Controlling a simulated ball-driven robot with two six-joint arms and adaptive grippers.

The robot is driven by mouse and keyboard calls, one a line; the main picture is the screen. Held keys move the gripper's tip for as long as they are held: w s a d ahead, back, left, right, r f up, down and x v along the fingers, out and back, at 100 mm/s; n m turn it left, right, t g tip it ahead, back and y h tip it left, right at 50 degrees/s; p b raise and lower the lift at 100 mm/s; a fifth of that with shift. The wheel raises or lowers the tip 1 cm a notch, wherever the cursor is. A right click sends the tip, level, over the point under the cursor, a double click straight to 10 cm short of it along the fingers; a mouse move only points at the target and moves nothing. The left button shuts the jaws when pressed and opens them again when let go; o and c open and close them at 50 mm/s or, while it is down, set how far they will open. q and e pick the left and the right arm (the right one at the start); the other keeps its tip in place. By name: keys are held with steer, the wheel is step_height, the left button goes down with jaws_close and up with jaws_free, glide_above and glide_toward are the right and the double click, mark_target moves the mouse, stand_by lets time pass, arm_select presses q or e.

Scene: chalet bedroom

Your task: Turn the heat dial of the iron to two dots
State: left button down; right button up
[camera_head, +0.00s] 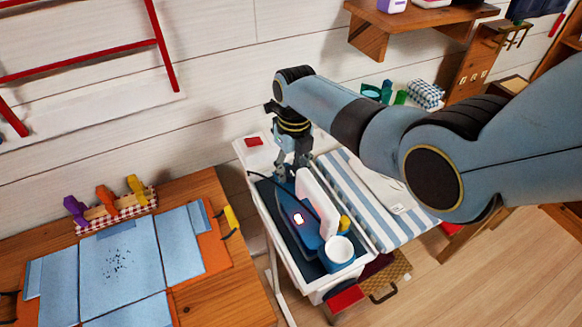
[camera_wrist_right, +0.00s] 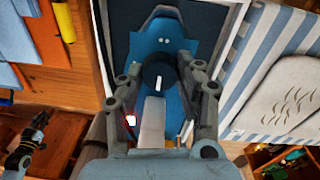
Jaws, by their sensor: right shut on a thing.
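The blue iron (camera_head: 310,237) with its white handle (camera_head: 308,195) lies on the dark pad of a narrow white board. A small lamp glows on its side. In the right wrist view the iron's round black heat dial (camera_wrist_right: 158,68) sits between my fingers and bears a white mark on its handle side. Two white dots (camera_wrist_right: 165,41) show on the iron beyond the dial. My right gripper (camera_head: 291,168) points down at the iron, shut on the dial (camera_wrist_right: 160,78). My left gripper (camera_wrist_right: 20,150) seems to show dimly in the right wrist view; its jaw state is unclear.
A blue-and-white mug (camera_head: 337,252) stands at the board's near end. A striped cloth (camera_head: 362,200) lies to the right. A wooden table (camera_head: 215,290) with blue cloth pieces and a rack of coloured clips is at left. A shelf (camera_head: 400,28) juts from the wall.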

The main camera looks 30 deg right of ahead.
steer(key=shift+d, duration=0.1)
steer(key=o, duration=1.2)
steer(key=shift+c, duration=0.2)
